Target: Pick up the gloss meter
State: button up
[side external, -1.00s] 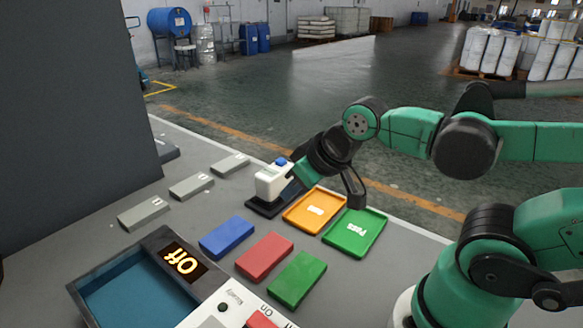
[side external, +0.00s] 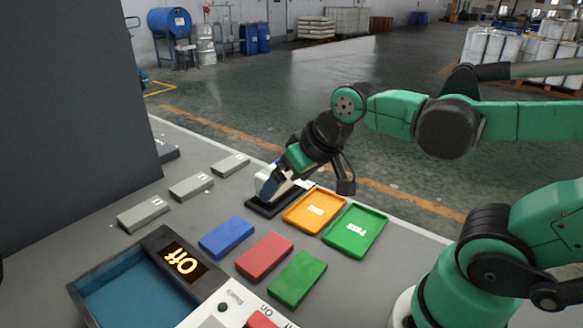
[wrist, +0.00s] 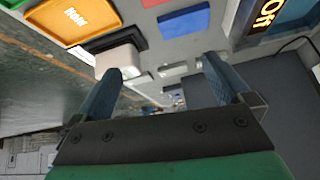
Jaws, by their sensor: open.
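The gloss meter (side external: 262,182) is a small white device on a dark base plate (side external: 262,209) near the far edge of the table. My gripper (side external: 270,190) is tilted down at it and hides most of its body and top in the side view. In the wrist view the white meter (wrist: 120,60) is left of centre, partly behind the tip of the left finger. My gripper (wrist: 160,68) is open there, with nothing seen held between its blue fingers. I cannot tell whether a finger touches the meter.
An orange tray (side external: 297,216) and a green "Pass" tray (side external: 345,247) lie right of the base. Blue (side external: 226,237), red (side external: 264,256) and green (side external: 297,279) blocks lie in front. Several grey blocks are at left. A box with an "Off" display (side external: 182,264) is nearest.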

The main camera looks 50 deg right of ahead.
jog(key=w+d+f+m+g, duration=0.1)
jog(key=w+d+m+g, duration=0.1)
jog(key=w+d+m, duration=0.1)
jog(key=w+d+f+m+g+y, duration=0.1)
jog(key=w+d+f+m+g, duration=0.1)
jog(key=w+d+m, duration=0.2)
jog(key=w+d+f+m+g, duration=0.2)
jog(key=w+d+m, duration=0.2)
jog(key=m, duration=0.5)
jog(key=shift+w+d+f+y, duration=0.1)
jog(key=shift+w+d+y, duration=0.05)
jog(key=shift+w, duration=0.4)
jog(key=shift+w+d+f+y, duration=0.1)
jog(key=shift+w+y, duration=0.05)
jog(key=shift+w, duration=0.35)
jog(key=shift+d+f+m+g, duration=0.15)
jog(key=shift+f+m+g, duration=0.15)
jog(key=shift+f, duration=0.25)
jog(key=shift+a+f, duration=0.15)
jog(key=shift+f, duration=1.1)
jog(key=shift+a+f, duration=0.15)
jog(key=shift+f, duration=1.1)
grip_shut()
